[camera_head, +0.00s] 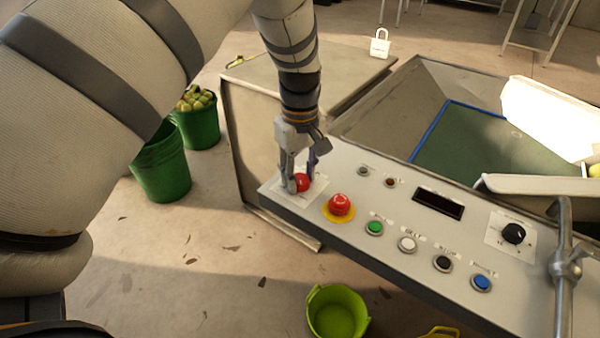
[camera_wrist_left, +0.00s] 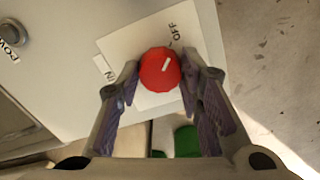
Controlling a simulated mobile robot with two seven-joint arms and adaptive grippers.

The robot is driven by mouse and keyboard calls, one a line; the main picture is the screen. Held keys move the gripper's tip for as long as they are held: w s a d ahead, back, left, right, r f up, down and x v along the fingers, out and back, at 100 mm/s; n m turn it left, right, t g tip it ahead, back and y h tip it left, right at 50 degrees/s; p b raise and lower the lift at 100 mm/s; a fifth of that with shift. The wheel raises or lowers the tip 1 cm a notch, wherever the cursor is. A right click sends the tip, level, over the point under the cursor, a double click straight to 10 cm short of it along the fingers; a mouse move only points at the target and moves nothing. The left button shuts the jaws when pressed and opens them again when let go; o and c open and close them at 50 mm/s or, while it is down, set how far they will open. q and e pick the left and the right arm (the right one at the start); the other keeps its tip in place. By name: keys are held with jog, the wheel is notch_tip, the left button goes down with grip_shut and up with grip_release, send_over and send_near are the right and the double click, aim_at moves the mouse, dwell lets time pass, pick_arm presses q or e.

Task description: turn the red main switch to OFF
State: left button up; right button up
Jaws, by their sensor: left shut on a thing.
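The red main switch (camera_head: 302,182) is a round red knob on a white plate at the left end of the grey control panel (camera_head: 385,270). My left gripper (camera_head: 300,180) reaches down over it and is shut on the knob, a finger on each side. In the left wrist view the switch (camera_wrist_left: 160,69) sits between the fingertips (camera_wrist_left: 160,85). Its short white mark points up and slightly right, toward the word OFF; the ON label lies to its left. My right gripper is in neither view.
A red mushroom button (camera_head: 340,205) on a yellow ring sits close right of the switch. Green, white, black and blue buttons and a black dial (camera_head: 513,233) follow. A white padlock (camera_head: 380,43) stands behind. Green buckets (camera_head: 161,165) stand at left.

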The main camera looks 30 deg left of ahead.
aim_at(299, 178)
pick_arm(q)
jog(key=shift+f, duration=0.1)
jog(key=o, duration=1.2)
notch_tip(299, 178, up, 12)
jog(key=shift+r, duration=0.1)
